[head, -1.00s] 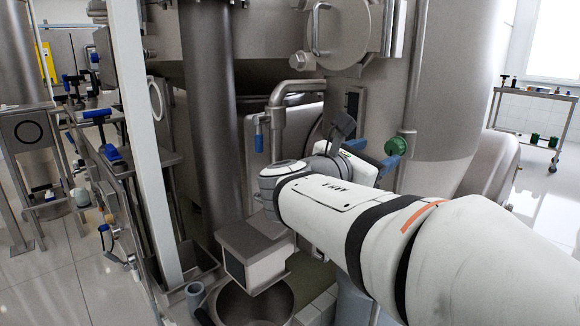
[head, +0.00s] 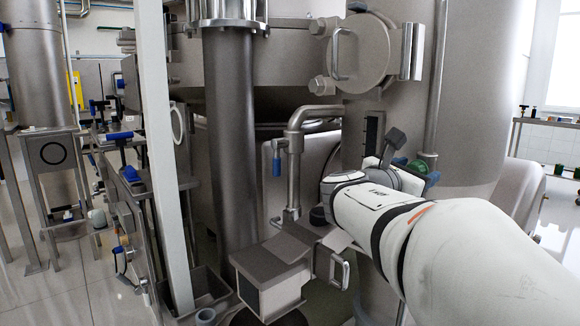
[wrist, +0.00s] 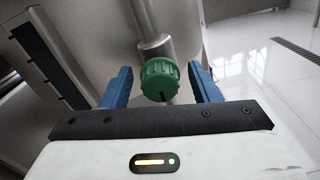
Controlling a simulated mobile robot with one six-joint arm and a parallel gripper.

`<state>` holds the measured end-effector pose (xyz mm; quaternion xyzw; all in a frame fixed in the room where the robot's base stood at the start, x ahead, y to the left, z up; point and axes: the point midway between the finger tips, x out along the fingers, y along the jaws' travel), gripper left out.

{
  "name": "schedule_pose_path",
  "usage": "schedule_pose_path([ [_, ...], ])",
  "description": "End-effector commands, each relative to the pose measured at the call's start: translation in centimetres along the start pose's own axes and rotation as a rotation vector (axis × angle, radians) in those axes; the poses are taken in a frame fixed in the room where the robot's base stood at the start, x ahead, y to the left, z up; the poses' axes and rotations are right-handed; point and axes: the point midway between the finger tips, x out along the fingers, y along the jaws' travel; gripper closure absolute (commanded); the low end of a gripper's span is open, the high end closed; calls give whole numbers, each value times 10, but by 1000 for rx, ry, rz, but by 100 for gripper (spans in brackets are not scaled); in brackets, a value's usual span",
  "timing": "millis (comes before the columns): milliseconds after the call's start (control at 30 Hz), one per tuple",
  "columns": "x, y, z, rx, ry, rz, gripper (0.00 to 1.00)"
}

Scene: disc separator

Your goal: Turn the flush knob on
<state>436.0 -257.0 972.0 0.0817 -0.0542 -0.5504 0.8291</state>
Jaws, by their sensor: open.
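The green ribbed knob (wrist: 160,80) sits at the end of a metal pipe fitting in the wrist view, with a dark mark on its lower face. My gripper (wrist: 160,88) is open, with one blue finger on each side of the knob and a gap between each finger and it. Whether the fingertips reach as far as the knob is hard to tell. In the head view the knob (head: 417,167) shows partly behind my wrist, and my gripper (head: 420,178) is mostly hidden there.
A vertical pipe (head: 438,80) runs down the big steel vessel (head: 490,110) above the knob. A blue-handled valve (head: 277,160) hangs on a bent pipe to the left. A cart (head: 545,125) stands at the far right, with open floor near it.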

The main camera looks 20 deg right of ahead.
Motion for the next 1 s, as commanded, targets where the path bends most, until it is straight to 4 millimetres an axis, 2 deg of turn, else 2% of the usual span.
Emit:
schedule_pose_path([
  [67,0,0,0,0,0,0,44],
  [600,0,-1,0,0,0,-2,88],
  [733,0,-1,-2,36,-2,-2,88],
  [1000,0,-2,-2,249,-3,-4,88],
])
